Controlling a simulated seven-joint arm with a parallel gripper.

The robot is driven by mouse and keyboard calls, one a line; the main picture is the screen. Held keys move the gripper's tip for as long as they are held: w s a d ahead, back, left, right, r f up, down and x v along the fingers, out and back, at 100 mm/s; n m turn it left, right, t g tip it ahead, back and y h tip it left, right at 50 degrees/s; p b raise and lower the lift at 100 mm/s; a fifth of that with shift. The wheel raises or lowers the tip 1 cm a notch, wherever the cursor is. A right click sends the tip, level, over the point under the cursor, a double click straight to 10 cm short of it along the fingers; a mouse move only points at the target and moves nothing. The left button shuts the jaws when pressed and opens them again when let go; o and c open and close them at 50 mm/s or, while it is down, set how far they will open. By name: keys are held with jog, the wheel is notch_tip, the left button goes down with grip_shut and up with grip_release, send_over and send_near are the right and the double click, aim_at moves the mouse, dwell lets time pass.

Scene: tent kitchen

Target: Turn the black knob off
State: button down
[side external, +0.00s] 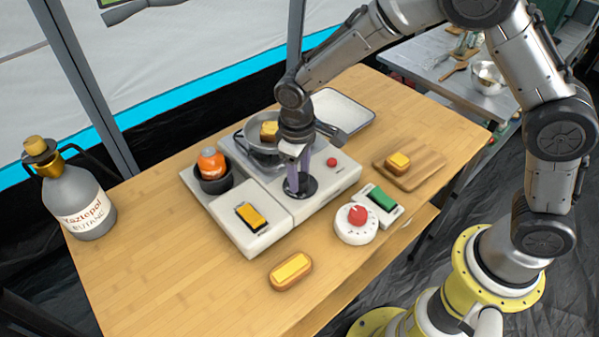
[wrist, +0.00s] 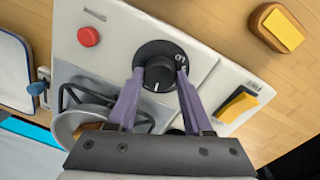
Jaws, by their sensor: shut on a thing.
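The black knob (wrist: 158,74) sits on the front of the white stove (wrist: 115,35). In the wrist view its white pointer mark shows near the lower edge, and part of a label is visible at its right. My gripper (wrist: 160,75) has its two purple fingers on either side of the knob, shut on it. In the side view the gripper (side external: 298,192) points straight down at the black knob's base (side external: 309,186), and the fingers hide much of the knob.
A pan (side external: 262,130) with a yellow-topped piece stands on the burner behind my gripper. A red button (side external: 331,162), yellow switch (side external: 251,216), white timer with red knob (side external: 356,222) and green switch (side external: 382,199) are nearby. A bottle (side external: 77,205) stands at left.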

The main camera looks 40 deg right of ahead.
jog(key=shift+w+r+m, duration=0.1)
jog(key=shift+m, duration=0.8)
jog(key=shift+c, duration=1.6)
grip_release()
notch_tip(320, 180, up, 14)
jog(key=shift+a, duration=0.4)
